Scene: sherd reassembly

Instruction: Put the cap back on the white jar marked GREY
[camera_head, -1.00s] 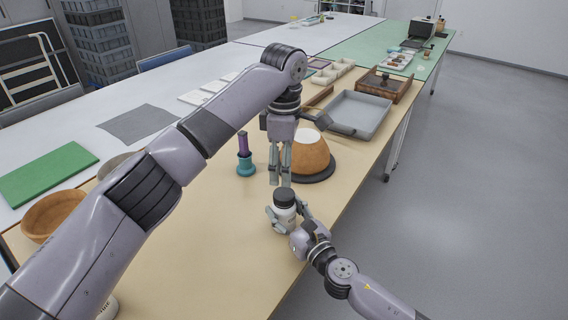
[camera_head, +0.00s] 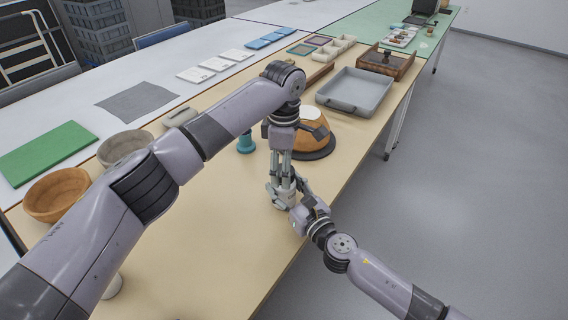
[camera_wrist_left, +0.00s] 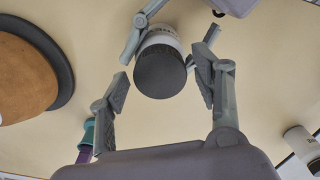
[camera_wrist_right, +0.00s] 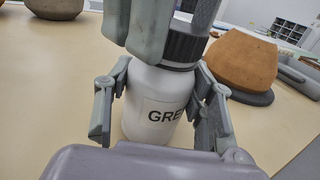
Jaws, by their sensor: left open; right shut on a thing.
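The white jar (camera_wrist_right: 150,105), with "GRE" readable on its label, stands upright on the beige table. The black ribbed cap (camera_wrist_left: 160,72) sits on top of the jar; I cannot tell how tightly. My right gripper (camera_wrist_right: 158,100) is shut on the jar's body, one finger on each side. My left gripper (camera_wrist_left: 163,88) is open above the jar, its fingers on either side of the cap with visible gaps. In the head view the left gripper (camera_head: 283,180) hides the cap and much of the jar.
An orange sherd vessel (camera_head: 311,130) on a dark round base stands close behind the jar. A teal holder (camera_head: 246,143) is left of it. A grey tray (camera_head: 355,90) lies farther back. Bowls (camera_head: 57,194) stand at left. The table's front edge is near my right arm.

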